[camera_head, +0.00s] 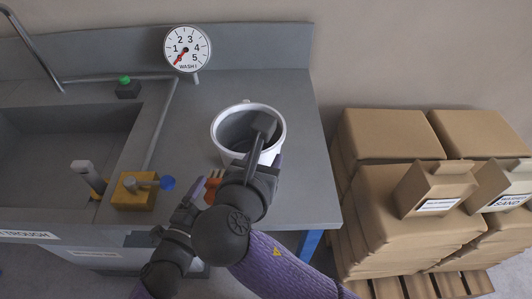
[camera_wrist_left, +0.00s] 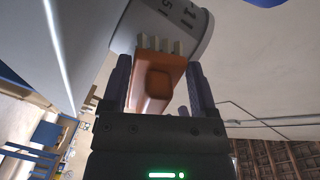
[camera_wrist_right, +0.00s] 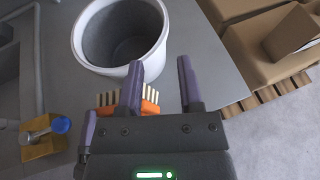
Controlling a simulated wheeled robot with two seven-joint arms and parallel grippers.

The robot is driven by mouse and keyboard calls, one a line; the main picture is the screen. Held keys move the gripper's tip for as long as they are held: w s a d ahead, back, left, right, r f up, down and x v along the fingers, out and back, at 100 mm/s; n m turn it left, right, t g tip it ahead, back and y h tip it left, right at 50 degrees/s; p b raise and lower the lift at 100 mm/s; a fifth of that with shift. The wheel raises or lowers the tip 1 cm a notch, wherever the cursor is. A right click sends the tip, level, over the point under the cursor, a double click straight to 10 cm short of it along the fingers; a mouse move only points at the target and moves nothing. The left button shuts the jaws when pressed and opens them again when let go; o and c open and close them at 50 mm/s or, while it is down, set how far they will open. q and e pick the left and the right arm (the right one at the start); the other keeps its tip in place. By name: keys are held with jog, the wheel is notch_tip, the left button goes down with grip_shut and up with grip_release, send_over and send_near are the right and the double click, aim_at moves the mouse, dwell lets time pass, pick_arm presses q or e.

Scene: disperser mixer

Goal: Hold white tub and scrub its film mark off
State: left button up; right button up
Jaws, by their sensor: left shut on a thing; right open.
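The white tub (camera_head: 221,143) stands upright on the grey counter, its open mouth up. Its near rim and wall show in the right wrist view (camera_wrist_right: 122,70). In the left wrist view its wall (camera_wrist_left: 190,25) bears dark printed marks. I cannot make out a film mark. My left gripper (camera_head: 198,192) is shut on an orange brush (camera_head: 213,184), also seen in the left wrist view (camera_wrist_left: 156,78). The bristles are up by the tub's wall; contact is unclear. My right gripper (camera_wrist_right: 160,75) is open at the near rim, its fingers apart. In the head view it overlaps the tub's mouth.
A wash dial (camera_head: 187,49) stands at the back, with a green button box (camera_head: 127,88) left of it. A yellow block with a blue-knobbed lever (camera_head: 135,190) is beside the sink (camera_head: 50,145). Cartons (camera_head: 390,150) are stacked on a pallet at the right.

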jog(key=x, duration=1.1)
jog(key=shift+w+d+f, duration=0.1)
jog(key=shift+w+f, duration=0.1)
jog(key=shift+w, duration=0.1)
grip_shut()
dwell(1.8)
